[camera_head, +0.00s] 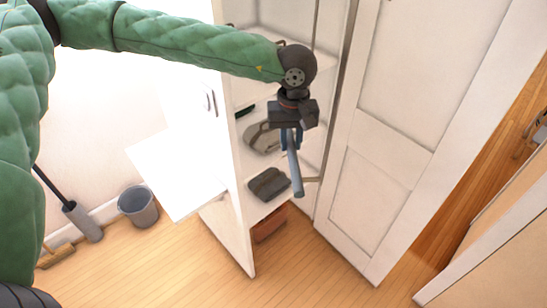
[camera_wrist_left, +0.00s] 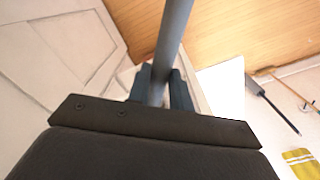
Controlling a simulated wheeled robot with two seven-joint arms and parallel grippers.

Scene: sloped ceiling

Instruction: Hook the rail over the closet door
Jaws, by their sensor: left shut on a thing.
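My left gripper (camera_head: 291,138) is shut on the rail (camera_head: 295,178), a grey-blue bar. The rail hangs down below the fingers, in front of the open closet's shelves. A thin short piece sticks out to the right near its lower end; I cannot tell whether that is a hook. The white panelled closet door (camera_head: 395,130) stands to the right, apart from the rail. In the left wrist view the rail (camera_wrist_left: 174,35) runs up from between the fingers (camera_wrist_left: 160,88), and the panelled door (camera_wrist_left: 65,50) is at the left. My right gripper is out of view.
The closet shelves hold a grey bag (camera_head: 262,138) and a dark folded item (camera_head: 269,184); a brown box (camera_head: 269,224) stands at the bottom. A white board (camera_head: 175,172) juts out left. A grey bucket (camera_head: 138,206) stands by the wall. The front wooden floor (camera_head: 200,275) is clear.

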